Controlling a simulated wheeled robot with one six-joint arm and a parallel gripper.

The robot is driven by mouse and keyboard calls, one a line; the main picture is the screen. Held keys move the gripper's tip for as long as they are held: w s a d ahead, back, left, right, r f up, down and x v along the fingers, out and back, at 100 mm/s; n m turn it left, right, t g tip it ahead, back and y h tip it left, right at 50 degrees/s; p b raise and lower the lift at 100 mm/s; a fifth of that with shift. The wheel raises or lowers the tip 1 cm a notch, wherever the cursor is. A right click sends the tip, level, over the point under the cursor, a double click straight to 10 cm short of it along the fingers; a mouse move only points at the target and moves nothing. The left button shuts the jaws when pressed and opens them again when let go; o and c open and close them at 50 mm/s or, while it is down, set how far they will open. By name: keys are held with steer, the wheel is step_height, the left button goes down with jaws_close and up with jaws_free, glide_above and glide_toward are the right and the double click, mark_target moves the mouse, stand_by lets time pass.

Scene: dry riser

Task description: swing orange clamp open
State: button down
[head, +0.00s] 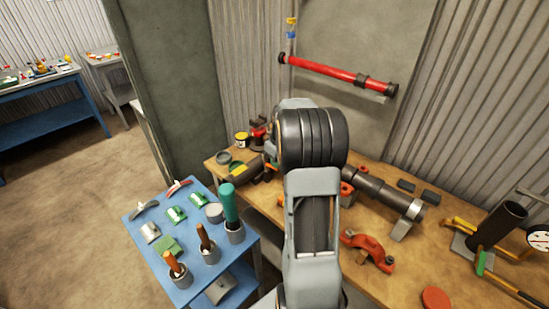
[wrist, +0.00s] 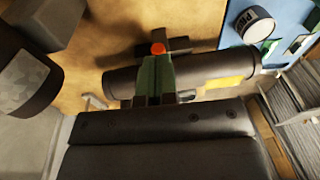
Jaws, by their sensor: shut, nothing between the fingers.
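In the wrist view my gripper (wrist: 159,60) is shut, its greenish fingers together and empty. They lie across a dark cylinder (wrist: 122,82) with a yellow patch. A round orange end (wrist: 158,48) shows just beyond the fingertips, beside a dark bar; it may be part of the orange clamp, and I cannot tell whether the fingers touch it. In the head view my arm hides the gripper, and the dark cylinder (head: 246,177) lies at the bench's left end. An orange-red clamp-like tool (head: 372,251) lies on the bench right of my arm.
The wooden bench (head: 325,283) also carries a dark pipe assembly (head: 375,187) and an upright black tube (head: 499,226). A blue cart (head: 150,262) with cups, tools and green pieces stands at left. A red pipe (head: 335,72) hangs on the wall. Floor at far left is clear.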

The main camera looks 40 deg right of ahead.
step_height(320, 180, up, 12)
steer(key=s+d+r+p, duration=0.1)
steer(key=s+d, duration=0.1)
steer(key=s, duration=0.1)
steer(key=f+n+b, duration=0.1)
steer(key=f+n, duration=0.3)
steer(key=n, duration=0.2)
steer(key=w+a+f+n+t+b, duration=0.1)
steer(key=f+n+b, duration=0.1)
steer(key=f+n, duration=0.2)
steer(key=w+f+n+t+b, duration=0.1)
steer(key=f+n, duration=0.3)
steer(key=n, duration=0.3)
steer(key=shift+a+n, duration=0.4)
steer(key=w, duration=0.2)
steer(key=shift+w+a+f+p, duration=0.25)
steer(key=shift+w+f+p, duration=0.1)
steer(key=shift+f, duration=0.05)
steer(key=shift+w+a+f, duration=0.1)
steer(key=shift+w+f, duration=0.05)
steer(key=shift+w, duration=0.45)
